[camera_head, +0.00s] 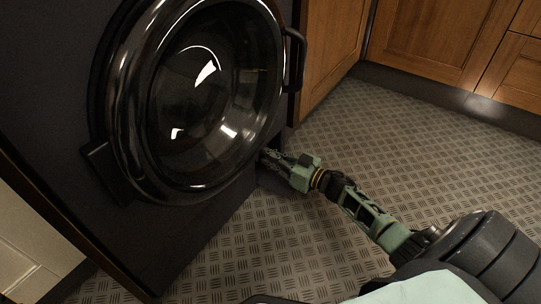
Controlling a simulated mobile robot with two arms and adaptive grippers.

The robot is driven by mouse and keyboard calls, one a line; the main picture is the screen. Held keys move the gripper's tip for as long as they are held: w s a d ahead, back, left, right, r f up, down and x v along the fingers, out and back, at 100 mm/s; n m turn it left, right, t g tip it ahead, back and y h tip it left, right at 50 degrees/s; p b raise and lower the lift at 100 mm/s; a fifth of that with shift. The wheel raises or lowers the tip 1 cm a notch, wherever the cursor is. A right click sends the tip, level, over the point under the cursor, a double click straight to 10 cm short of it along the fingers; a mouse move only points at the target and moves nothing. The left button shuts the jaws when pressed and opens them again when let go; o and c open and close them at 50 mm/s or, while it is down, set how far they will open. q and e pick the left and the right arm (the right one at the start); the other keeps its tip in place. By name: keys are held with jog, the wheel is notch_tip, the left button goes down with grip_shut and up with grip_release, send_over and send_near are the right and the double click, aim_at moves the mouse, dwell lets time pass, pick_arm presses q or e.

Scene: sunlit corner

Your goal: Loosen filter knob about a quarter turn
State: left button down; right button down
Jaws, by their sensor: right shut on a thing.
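The dark washing machine (190,240) fills the left of the head view, with its round glass door (200,105) shut. My right gripper (266,156) reaches in from the lower right, low at the machine's front, just beside the lower right rim of the door. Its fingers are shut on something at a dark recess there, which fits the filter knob. The knob itself is hidden by the fingers and shadow, so its turn angle cannot be seen. My left gripper is not in view.
Wooden cabinets (435,45) stand at the back right, with a dark plinth under them. A black door handle (297,58) sticks out above my right gripper. The patterned floor (450,165) is clear between the machine and the cabinets.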

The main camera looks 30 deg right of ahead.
jog(key=n+p, duration=0.1)
jog(key=n, duration=0.6)
jog(key=shift+s+a+f+n, duration=0.1)
jog(key=shift+a+n, duration=0.05)
jog(key=shift+n, duration=0.25)
jog(key=n, duration=0.4)
jog(key=shift+f+n, duration=0.15)
jog(key=shift+n, duration=0.15)
jog(key=n, duration=0.4)
jog(key=shift+a+f+n+b, duration=0.1)
jog(key=shift+n+b, duration=0.25)
jog(key=shift+n, duration=0.35)
jog(key=c, duration=1.8)
grip_release()
jog(key=shift+c, duration=0.2)
jog(key=shift+s, duration=0.15)
